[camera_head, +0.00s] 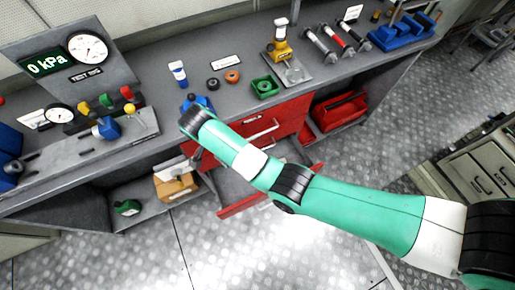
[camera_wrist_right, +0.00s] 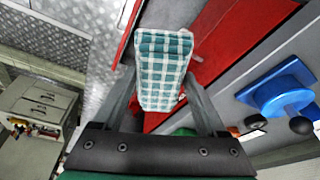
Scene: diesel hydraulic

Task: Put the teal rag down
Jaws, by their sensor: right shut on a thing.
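The teal-and-white checked rag (camera_wrist_right: 163,62) is folded into a flat pad in the right wrist view. My right gripper (camera_wrist_right: 161,82) is shut on it, with one finger along each side. The rag is held over the red drawer area at the front of the bench, and I cannot tell how high. In the head view my right arm reaches in from the right to the bench's front edge; its wrist hides most of the gripper, and I cannot make out the rag there. My left gripper is not in view.
A red drawer stands open below. A wooden box (camera_head: 177,187) sits on the lower shelf. A blue part (camera_wrist_right: 281,95) is close by.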

